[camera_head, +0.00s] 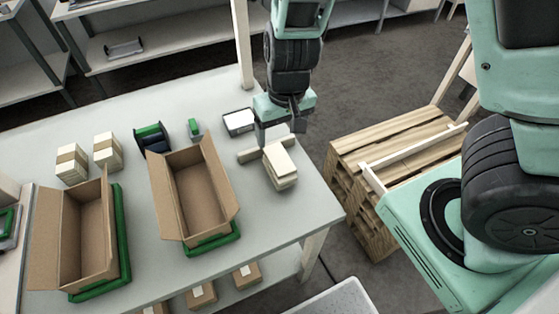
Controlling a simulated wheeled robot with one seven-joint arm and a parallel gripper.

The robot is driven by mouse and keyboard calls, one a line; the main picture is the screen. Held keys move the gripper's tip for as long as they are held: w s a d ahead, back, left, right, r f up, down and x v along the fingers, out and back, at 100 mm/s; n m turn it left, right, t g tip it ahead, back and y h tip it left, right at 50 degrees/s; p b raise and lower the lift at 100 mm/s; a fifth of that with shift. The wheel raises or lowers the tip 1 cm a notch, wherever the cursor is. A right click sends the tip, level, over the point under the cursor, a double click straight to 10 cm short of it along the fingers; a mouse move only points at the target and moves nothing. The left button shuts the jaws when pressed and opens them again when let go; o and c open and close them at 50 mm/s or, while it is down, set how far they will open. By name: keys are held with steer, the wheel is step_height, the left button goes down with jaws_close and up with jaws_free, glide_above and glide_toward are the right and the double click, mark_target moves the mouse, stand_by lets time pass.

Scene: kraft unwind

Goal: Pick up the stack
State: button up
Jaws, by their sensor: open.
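A cream stack (283,174) of flat pieces lies near the right end of the grey-white table. My gripper (278,132) is open, pointing down just behind the far end of this stack. I cannot tell whether its fingers touch the stack. My gripper is well away from those two.
Two open cardboard boxes, a left box (88,228) and a middle box (200,192), sit on green trays. A white-topped container (239,121), a dark-green dispenser (152,138) and a small green item (194,128) stand behind. A wooden pallet stack (385,150) is right of the table.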

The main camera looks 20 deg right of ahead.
mark_target(277, 158)
steer(key=f+b, duration=0.1)
steer(key=f, duration=0.2)
steer(key=w+f+b, duration=0.1)
steer(key=f, duration=0.3)
steer(key=w+d+f+b, duration=0.1)
steer(key=f, duration=0.3)
steer(key=shift+w+f, duration=0.1)
steer(key=shift+f, duration=0.15)
steer(key=shift+w+f, duration=0.25)
steer(key=shift+f, duration=0.75)
steer(key=shift+w+f, duration=0.2)
steer(key=shift+f, duration=0.8)
steer(key=shift+w+f, duration=0.25)
steer(key=shift+f, duration=0.75)
steer(key=shift+a, duration=0.1)
steer(key=c, duration=1.2)
steer(key=shift+o, duration=0.2)
steer(key=shift+r, duration=0.1)
step_height(277, 158, up, 9)
steer(key=shift+f+p, duration=0.1)
steer(key=shift+p, duration=0.55)
steer(key=f+b, duration=0.4)
steer(key=b, duration=0.1)
steer(key=shift+w+f, duration=0.2)
steer(key=shift+w, duration=0.05)
